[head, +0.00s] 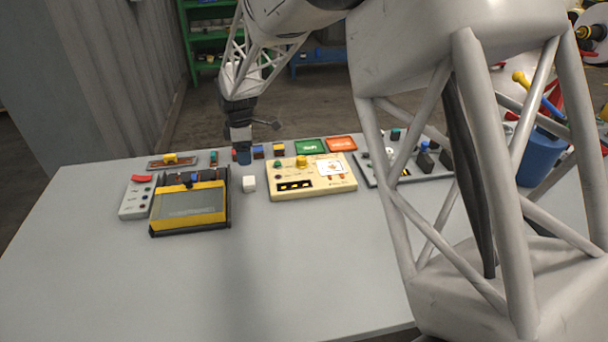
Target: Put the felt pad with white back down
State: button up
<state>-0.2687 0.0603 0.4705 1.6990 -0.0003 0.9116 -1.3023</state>
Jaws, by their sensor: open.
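My gripper (242,146) is at the far side of the table, pointing down, open. A small dark blue block (243,157) with red beside it is right at its fingertips; whether they touch cannot be told. A white cube (249,183) sits on the table in front of the gripper, apart from it. I cannot make out for sure which piece is the felt pad with white; it may be hidden or too small to tell.
A yellow-and-black tray (190,219), a cream panel (315,187) and a grey panel (138,202) stand on the grey table (120,290). Green (310,146) and orange (342,143) plates lie behind. The front of the table is clear. My arm hides part of the right side.

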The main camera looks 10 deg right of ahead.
jog(key=s+d+r+m+t, duration=0.1)
jog(key=s+d+r+m, duration=0.4)
jog(key=s, duration=0.4)
jog(key=s+d+r+m, duration=0.3)
jog(key=s+d+r, duration=0.4)
jog(key=s+r, duration=0.1)
jog(key=s+d+m, duration=0.2)
jog(key=s+m, duration=0.1)
jog(key=s, duration=0.5)
jog(key=s+d+m+t, duration=0.1)
jog(key=s+d+m, duration=0.2)
jog(key=s, duration=0.6)
jog(key=s+d+m, duration=0.3)
jog(key=s+m, duration=0.1)
jog(key=s, duration=0.5)
jog(key=shift+s+d+t, duration=0.25)
jog(key=shift+t, duration=0.05)
jog(key=shift+r, duration=0.1)
jog(key=shift+o, duration=0.5)
jog(key=shift+w, duration=0.15)
